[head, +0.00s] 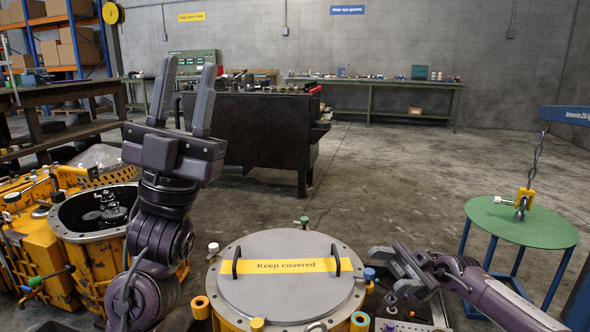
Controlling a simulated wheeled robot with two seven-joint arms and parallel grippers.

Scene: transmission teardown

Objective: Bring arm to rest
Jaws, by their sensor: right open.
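My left gripper (186,80) is raised at the left of the head view, its two fingers pointing up and spread apart with nothing between them. Its arm rises in front of the yellow transmission housing (88,252). My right gripper (388,272) is low at the right, beside the right rim of the round covered housing (290,302). It is open, and I see nothing held in it. Its arm comes in from the lower right corner.
A grey lid (285,290) with two black handles and a "Keep covered" label tops the round housing. A green round table (522,222) stands at right under a chain hook (523,203). A black workbench (258,130) stands behind. Floor between is clear.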

